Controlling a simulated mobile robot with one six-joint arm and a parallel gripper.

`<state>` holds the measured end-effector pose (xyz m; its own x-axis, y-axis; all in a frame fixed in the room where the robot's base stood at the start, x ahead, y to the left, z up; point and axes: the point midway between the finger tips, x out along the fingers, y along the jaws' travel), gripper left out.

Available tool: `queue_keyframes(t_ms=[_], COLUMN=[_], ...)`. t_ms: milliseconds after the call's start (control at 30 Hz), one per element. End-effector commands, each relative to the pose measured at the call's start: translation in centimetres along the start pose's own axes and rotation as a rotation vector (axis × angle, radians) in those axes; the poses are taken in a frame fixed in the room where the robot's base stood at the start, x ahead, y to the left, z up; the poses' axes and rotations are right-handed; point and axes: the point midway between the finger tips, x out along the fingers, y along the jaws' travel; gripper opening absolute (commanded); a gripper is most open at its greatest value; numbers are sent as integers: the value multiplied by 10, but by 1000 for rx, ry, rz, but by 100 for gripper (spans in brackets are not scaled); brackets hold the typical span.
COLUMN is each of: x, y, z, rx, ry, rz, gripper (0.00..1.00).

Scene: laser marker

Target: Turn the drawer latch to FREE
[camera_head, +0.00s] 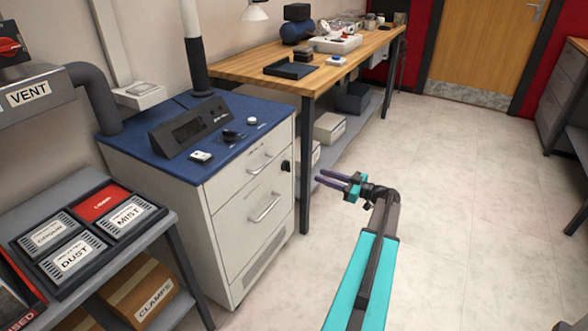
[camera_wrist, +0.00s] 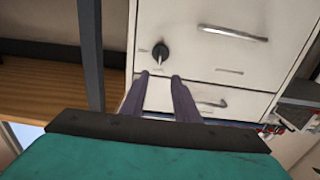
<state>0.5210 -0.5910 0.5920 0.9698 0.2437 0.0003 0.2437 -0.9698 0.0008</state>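The drawer latch is a small black knob (camera_head: 286,166) at the right edge of the white drawer cabinet's front (camera_head: 232,213). In the wrist view the latch (camera_wrist: 161,50) sits just beyond my fingertips, with a narrow part pointing toward the bottom of the picture. Small marks beside it are too small to read. My gripper (camera_head: 318,177) is open and empty, to the right of the latch and apart from it. In the wrist view its two dark fingers (camera_wrist: 160,77) point toward the cabinet front, with a gap between them.
Two drawer handles (camera_head: 261,164) (camera_head: 264,208) project from the cabinet front. A dark leg (camera_head: 306,165) of the wooden workbench (camera_head: 265,68) stands close beside the latch. A grey shelf with labelled trays (camera_head: 88,228) is at left. The floor (camera_head: 450,200) at right is clear.

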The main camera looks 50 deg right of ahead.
Motion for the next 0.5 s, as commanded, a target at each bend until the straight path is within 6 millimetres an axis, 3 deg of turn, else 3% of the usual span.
queue_keyframes(t_ms=[500], x=[65], y=[0], z=[0], rx=[0], ry=[0], rz=[-1], gripper=[28])
